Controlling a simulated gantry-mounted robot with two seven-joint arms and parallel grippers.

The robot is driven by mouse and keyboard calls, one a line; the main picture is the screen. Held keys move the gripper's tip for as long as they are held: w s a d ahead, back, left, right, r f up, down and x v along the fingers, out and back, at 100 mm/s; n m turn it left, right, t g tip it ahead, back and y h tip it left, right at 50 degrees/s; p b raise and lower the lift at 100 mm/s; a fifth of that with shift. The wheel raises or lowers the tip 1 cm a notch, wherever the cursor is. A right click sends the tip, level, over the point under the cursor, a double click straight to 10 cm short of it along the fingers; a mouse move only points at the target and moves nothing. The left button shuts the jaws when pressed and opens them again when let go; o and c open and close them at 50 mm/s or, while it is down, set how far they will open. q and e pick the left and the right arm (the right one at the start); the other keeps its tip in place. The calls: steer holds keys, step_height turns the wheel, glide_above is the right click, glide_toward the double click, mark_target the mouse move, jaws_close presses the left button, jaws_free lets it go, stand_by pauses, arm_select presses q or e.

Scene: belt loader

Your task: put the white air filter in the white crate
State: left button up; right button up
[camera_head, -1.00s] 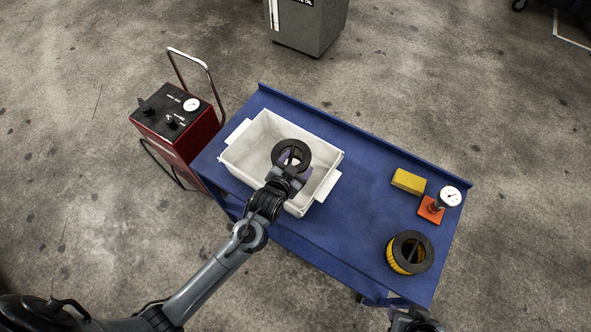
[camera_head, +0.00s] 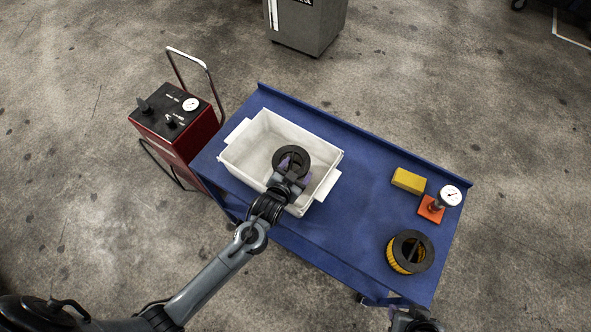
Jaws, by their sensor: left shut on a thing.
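The white crate (camera_head: 242,137) stands on the left part of the blue cart top, with a handle at each end. The air filter (camera_head: 291,157) shows as a dark ring seen from above, over the right half of the crate's inside. Its side is mostly hidden, so I cannot make out its white part or tell whether it touches the crate floor. My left gripper (camera_head: 289,172) reaches over the crate's near wall and is shut on this filter. My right gripper (camera_head: 415,322) shows only partly at the bottom edge, and its jaws cannot be made out.
On the right of the blue cart (camera_head: 345,190) stand a yellow filter with a black top (camera_head: 410,252), a yellow block (camera_head: 409,181) and a gauge on an orange base (camera_head: 430,209). A red machine (camera_head: 178,125) stands left of the cart. The cart's middle is clear.

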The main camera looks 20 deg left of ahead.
arm_select(q)
steer(key=shift+f, duration=0.2)
steer(key=o, duration=1.2)
steer(key=shift+s+f, duration=0.1)
steer(key=shift+f, duration=0.05)
steer(key=shift+r, duration=0.35)
steer(key=s+a+r+g, duration=0.1)
steer(key=s+r+g, duration=0.1)
steer(key=s, duration=0.6)
steer(key=s+a+r+n+g, duration=0.1)
steer(key=s+g, duration=0.3)
steer(key=s, duration=0.5)
steer(key=s+a+r+g, duration=0.2)
steer(key=s+r+g, duration=0.1)
steer(key=s, duration=0.6)
steer(key=shift+a+p, duration=0.15)
steer(key=shift+p, duration=0.2)
steer(key=shift+r, duration=0.15)
